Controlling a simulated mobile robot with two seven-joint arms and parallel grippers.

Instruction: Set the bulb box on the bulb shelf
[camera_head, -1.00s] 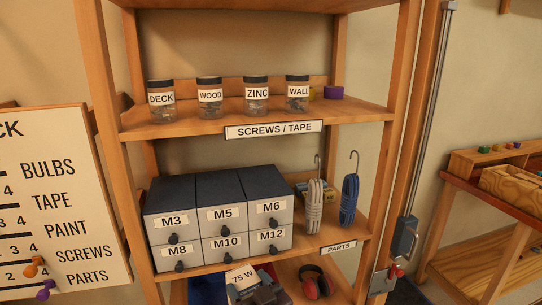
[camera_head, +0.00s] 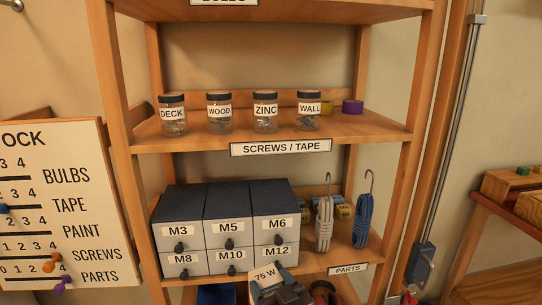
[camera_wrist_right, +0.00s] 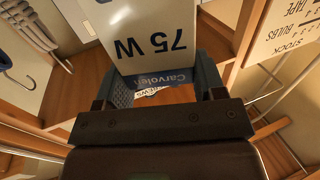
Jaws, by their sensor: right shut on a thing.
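The bulb box (camera_head: 265,276), white with "75 W" in black, shows low in the head view in front of the shelf unit. My right gripper (camera_head: 283,291) is shut on it. The shelf's top surface is out of view. My left gripper is not in view.
Below is the screws/tape shelf (camera_head: 375,133) with several jars and a purple roll (camera_head: 352,106). The parts shelf holds grey drawers (camera_head: 228,240) and hanging cord bundles (camera_head: 364,218). A stock board (camera_head: 60,205) stands left, a wooden post (camera_head: 450,150) right.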

